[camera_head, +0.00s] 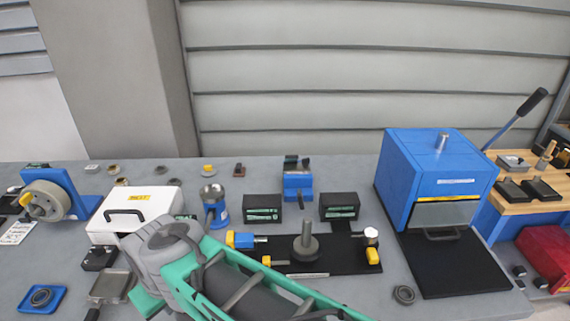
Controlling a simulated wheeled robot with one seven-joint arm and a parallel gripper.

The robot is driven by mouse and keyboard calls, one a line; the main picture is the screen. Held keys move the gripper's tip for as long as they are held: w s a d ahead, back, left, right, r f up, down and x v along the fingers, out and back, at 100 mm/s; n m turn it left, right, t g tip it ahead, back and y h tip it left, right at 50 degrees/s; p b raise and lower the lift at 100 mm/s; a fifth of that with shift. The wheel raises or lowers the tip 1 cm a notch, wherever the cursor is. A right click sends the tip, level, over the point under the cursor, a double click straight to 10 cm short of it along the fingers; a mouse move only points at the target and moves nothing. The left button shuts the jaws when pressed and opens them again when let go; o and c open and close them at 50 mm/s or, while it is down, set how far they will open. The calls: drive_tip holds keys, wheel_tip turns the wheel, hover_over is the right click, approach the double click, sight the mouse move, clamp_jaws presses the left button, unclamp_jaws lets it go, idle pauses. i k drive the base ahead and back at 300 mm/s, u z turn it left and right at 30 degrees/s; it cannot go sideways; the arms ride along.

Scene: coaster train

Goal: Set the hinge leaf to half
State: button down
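I cannot tell for sure which part is the hinge leaf. A grey flat metal plate (108,287) lies at the lower left of the table, partly covered by my arm. A grey flap with a dark handle (446,216) sits at the front opening of the blue box (432,170) on the right; it slopes outward over a black mat. My green and grey arm crosses the lower middle of the view. My gripper's fingers do not show.
A white case (135,209) stands just behind my arm. A black base (335,262) with a post and yellow parts lies in the middle, partly behind my arm. A blue-based wheel (46,200) is at left. A lever (516,116) rises at right.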

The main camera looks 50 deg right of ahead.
sight(289, 159)
drive_tip(key=u, duration=1.1)
drive_tip(key=k, duration=0.75)
drive_tip(key=z, duration=0.1)
